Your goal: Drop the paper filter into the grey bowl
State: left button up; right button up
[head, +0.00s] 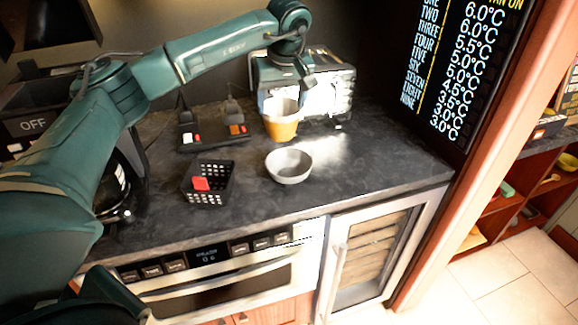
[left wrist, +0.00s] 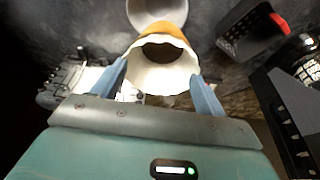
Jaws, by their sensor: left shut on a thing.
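The paper filter (head: 281,128), a flared cup with a white scalloped inside and an orange-brown outside, is held upright in my left gripper (head: 297,104). In the left wrist view the filter (left wrist: 160,76) sits between the two blue fingers of the left gripper (left wrist: 163,82). The grey bowl (head: 289,167) stands on the dark counter, just in front of the filter in the head view. The bowl (left wrist: 158,10) also shows at the top of the left wrist view, partly cut off, beyond the filter. My right gripper is not in view.
A black basket (head: 208,187) with a red item stands left of the bowl. Behind are a black device (head: 213,130) and a shiny metal machine (head: 325,85). The counter right of the bowl is clear up to its edge, above a glass-door cooler (head: 372,255).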

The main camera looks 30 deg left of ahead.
aim_at(282, 122)
pick_arm(q)
jog(key=shift+f+b, duration=0.35)
jog(key=shift+f, duration=0.1)
notch_tip(282, 122, down, 3)
jog(key=b, duration=0.2)
jog(key=shift+f+b, duration=0.1)
jog(key=shift+b, duration=0.3)
jog(key=shift+f+b, duration=0.6)
jog(key=shift+f, duration=0.3)
jog(key=o, duration=1.1)
jog(key=shift+o, duration=0.8)
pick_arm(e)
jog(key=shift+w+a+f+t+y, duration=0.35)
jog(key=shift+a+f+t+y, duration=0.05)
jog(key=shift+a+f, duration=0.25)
pick_arm(q)
jog(key=shift+r, duration=0.1)
